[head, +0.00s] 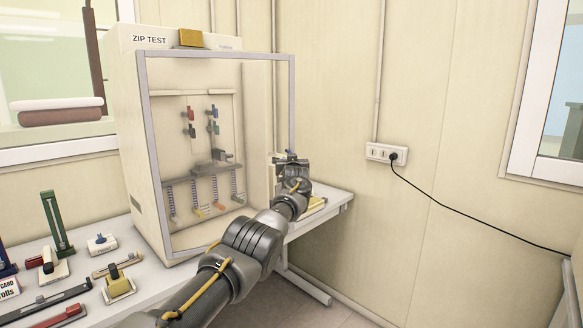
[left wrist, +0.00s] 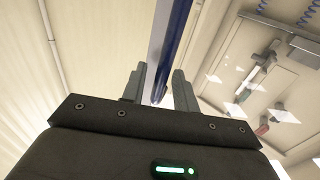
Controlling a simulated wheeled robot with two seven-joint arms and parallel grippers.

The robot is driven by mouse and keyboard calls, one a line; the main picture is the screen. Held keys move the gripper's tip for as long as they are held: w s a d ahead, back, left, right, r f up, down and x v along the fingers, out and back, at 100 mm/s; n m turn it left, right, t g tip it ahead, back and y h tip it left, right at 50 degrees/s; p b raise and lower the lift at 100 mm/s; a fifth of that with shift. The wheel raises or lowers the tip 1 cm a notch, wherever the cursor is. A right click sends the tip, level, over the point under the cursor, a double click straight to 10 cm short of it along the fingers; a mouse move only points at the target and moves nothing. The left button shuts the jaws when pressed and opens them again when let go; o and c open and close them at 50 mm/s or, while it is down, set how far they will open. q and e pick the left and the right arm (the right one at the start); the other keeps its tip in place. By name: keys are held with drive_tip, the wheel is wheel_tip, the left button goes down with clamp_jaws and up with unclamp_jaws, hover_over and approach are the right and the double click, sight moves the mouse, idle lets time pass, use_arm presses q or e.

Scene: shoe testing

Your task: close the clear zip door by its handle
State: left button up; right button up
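The clear zip door (head: 268,56) is a see-through panel in a grey frame on the front of the beige ZIP TEST cabinet (head: 122,90). Its right side stands out past the cabinet, so it looks ajar. My left gripper (head: 288,157) is at the door's right edge, around mid-height. In the left wrist view, my left gripper's fingers (left wrist: 159,82) stand on either side of the blue-grey door-frame bar (left wrist: 161,35), with gaps showing between them. I cannot make out the handle; the gripper may hide it. My right gripper is not in view.
The white table (head: 130,245) carries several small test fixtures at the left. A yellow piece (head: 314,203) lies by the right table end, behind my arm. A wall socket (head: 385,153) with a black cable (head: 455,215) is on the right. The floor right of the table looks clear.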

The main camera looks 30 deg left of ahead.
use_arm(q)
drive_tip(key=b+v, duration=0.4)
drive_tip(key=v, duration=0.6)
drive_tip(key=shift+s+d, duration=0.25)
drive_tip(key=shift+d, duration=0.05)
drive_tip(key=shift+c, duration=0.2)
